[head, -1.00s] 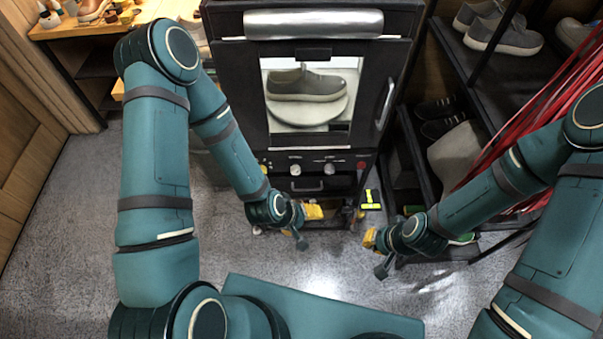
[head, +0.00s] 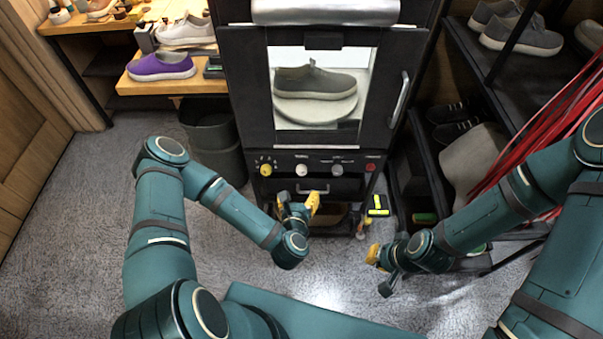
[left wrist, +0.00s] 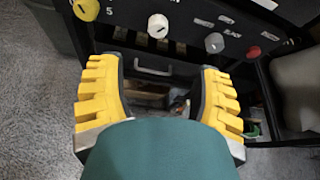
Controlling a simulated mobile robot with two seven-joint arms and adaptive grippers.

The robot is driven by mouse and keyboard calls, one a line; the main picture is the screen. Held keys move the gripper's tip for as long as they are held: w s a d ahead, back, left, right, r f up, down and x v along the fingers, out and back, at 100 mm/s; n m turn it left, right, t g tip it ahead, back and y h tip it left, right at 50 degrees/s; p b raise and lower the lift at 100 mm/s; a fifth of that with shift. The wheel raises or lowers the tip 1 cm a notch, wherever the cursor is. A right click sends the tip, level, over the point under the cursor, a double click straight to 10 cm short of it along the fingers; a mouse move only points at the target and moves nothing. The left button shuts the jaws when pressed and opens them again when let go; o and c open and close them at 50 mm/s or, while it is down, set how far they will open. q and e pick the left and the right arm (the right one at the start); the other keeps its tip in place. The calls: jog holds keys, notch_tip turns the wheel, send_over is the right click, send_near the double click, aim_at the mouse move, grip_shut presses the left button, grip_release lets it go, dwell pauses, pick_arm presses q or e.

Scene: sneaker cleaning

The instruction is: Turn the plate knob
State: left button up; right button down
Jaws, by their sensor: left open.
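The dark cabinet's control panel (head: 319,161) carries a yellow knob (head: 266,170), a white knob (head: 301,170), a grey knob (head: 337,170) and a red button (head: 370,168). Labels are too small to tell which is the plate knob. The left wrist view shows the yellow knob (left wrist: 86,9), white knob (left wrist: 158,25) and grey knob (left wrist: 214,42) beyond the fingers. My left gripper (head: 297,199) is open and empty, just below and in front of the panel, touching no knob. My right gripper (head: 376,268) is low at the right, its opening unclear.
A grey shoe (head: 315,80) sits on a round plate (head: 316,107) behind the cabinet's window. A drawer handle (head: 312,190) lies below the knobs. A shoe rack (head: 503,90) and red strips (head: 530,135) stand right; a dark bin (head: 215,135) stands left.

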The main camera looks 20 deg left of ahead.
aim_at(301, 172)
pick_arm(q)
jog(key=b+x, duration=0.2)
jog(key=x, duration=1.2)
jog(key=shift+s+a, duration=0.1)
jog(key=shift+a, duration=0.05)
grip_shut()
